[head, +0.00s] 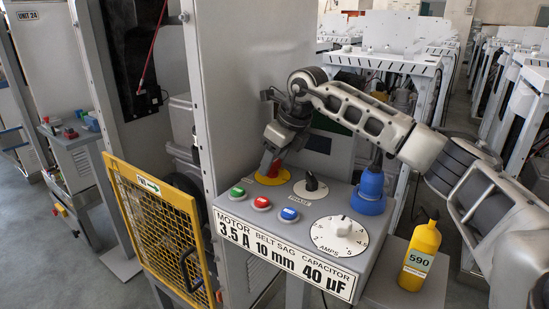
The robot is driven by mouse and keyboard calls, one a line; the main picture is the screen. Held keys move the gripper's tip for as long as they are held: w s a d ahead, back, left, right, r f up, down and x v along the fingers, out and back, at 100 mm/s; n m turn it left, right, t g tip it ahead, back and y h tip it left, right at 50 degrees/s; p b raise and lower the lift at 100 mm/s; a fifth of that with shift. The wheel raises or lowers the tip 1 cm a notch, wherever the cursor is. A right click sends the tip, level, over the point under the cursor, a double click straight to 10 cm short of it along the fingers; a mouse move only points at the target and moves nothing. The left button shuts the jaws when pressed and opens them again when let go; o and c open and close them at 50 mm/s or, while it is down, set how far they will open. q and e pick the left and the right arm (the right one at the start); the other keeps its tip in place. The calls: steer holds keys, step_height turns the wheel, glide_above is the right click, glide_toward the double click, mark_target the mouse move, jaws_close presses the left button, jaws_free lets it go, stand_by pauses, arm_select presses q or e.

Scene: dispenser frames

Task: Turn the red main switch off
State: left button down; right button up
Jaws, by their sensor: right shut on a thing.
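The red main switch (266,161) stands on a round yellow base plate (283,178) at the back left of the grey control panel. My right gripper (271,156) reaches down from above and is shut on the switch. The gripper covers much of the red handle, so which way it points is hard to tell. My left gripper is not in view.
The panel also carries a black phase knob (311,184), green, red and blue buttons (262,203), a white amps dial (339,236) and a blue connector (370,190). A yellow bottle (421,256) stands at right. A yellow mesh guard (158,229) is at left.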

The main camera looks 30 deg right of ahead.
stand_by(0.3)
steer(key=o, duration=1)
steer(key=shift+r, duration=0.1)
steer(key=v, duration=1.6)
steer(key=shift+s+b, duration=0.15)
steer(key=shift+b, duration=0.2)
